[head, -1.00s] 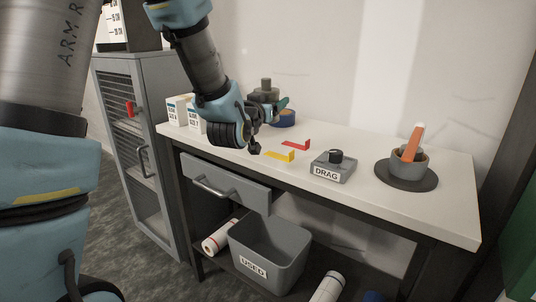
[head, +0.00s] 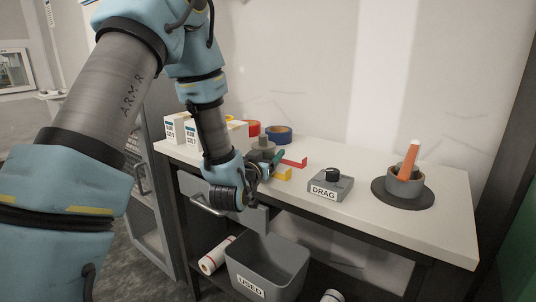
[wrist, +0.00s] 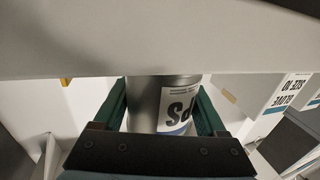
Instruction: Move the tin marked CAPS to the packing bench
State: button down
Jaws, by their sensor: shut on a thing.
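A grey metal tin (wrist: 145,100) with a white and blue label ending in "PS" stands between the green fingers of my gripper (wrist: 160,98) in the wrist view. My gripper (head: 265,166) is shut on it. In the head view the tin's grey top (head: 263,148) shows above the fingers, near the left front part of the white bench (head: 400,232). The rest of the tin is hidden by the gripper there. I cannot tell whether its base touches the bench. No marking in view names the packing bench.
Glove boxes (head: 188,131), a red tape roll (head: 252,128) and a blue one (head: 279,134) are behind the gripper. Red (head: 294,162) and yellow (head: 282,174) brackets lie close beside it. The DRAG box (head: 330,187) and a grey pot (head: 404,184) stand further right. A USED bin (head: 266,265) is below.

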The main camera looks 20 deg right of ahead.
jog(key=shift+f, duration=0.1)
grip_release()
dwell(0.4)
jog(key=v, duration=0.6)
jog(key=shift+w+a+b, duration=0.1)
jog(key=shift+b, duration=0.3)
jog(key=p+v, duration=0.2)
jog(key=p, duration=0.3)
jog(key=shift+a+p, duration=0.2)
jog(key=shift+p, duration=0.1)
